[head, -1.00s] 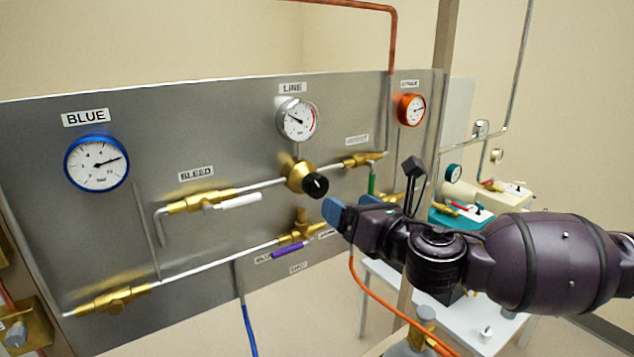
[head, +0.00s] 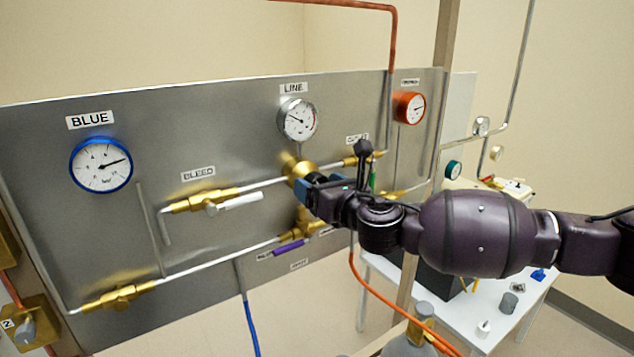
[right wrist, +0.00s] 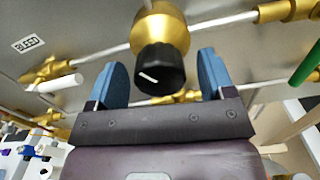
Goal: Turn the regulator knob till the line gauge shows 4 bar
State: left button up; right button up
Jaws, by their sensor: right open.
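The black regulator knob (right wrist: 160,70) with a white mark sits on the brass regulator body (head: 297,170) below the line gauge. In the right wrist view the knob lies between the two blue fingertips of my right gripper (right wrist: 160,80), with a gap on each side. The gripper is open. In the head view my right gripper (head: 308,190) is at the regulator and hides the knob. The white-faced line gauge (head: 298,119) has its needle pointing to the upper left; its numbers are too small to read. My left gripper is not in view.
The blue gauge (head: 101,164) and orange gauge (head: 409,107) are on the same grey panel (head: 230,120). A white-handled bleed valve (head: 230,201) and a purple-handled valve (head: 287,248) are near the regulator. A white table (head: 500,315) stands at the right.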

jog(key=shift+w+a, duration=0.3)
jog(key=shift+w, duration=0.1)
jog(key=shift+c, duration=0.3)
jog(key=c, duration=0.9)
jog(key=shift+o, duration=0.2)
jog(key=m, duration=0.3)
jog(key=shift+m+p, duration=0.3)
jog(key=shift+m, duration=0.1)
jog(key=shift+m+p, duration=0.35)
jog(key=shift+m, duration=1.75)
